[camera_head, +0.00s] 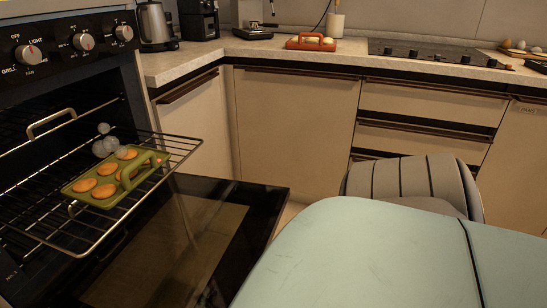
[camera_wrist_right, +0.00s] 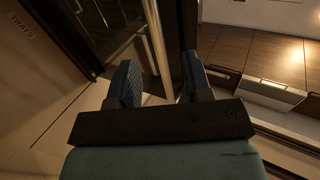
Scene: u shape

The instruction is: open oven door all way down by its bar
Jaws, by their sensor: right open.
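The oven door (camera_head: 262,212), a dark glass panel, is swung well down and out from the oven front (camera_head: 70,100) in the head view. I cannot tell its exact angle, and its near part is hidden behind my pale green arm. In the right wrist view, a pale metal bar (camera_wrist_right: 157,38) runs down beside dark glass, between the fingers of my right gripper (camera_wrist_right: 161,72). That gripper is open, with one finger on each side of the bar; contact is unclear. The gripper does not show in the head view. My left gripper is not in view.
A wire rack (camera_head: 180,145) sticks out of the oven above the door, holding a green tray (camera_head: 105,200) of round orange-brown items. Grey balls (camera_head: 103,142) sit by it. Cabinets (camera_head: 290,120) line the back.

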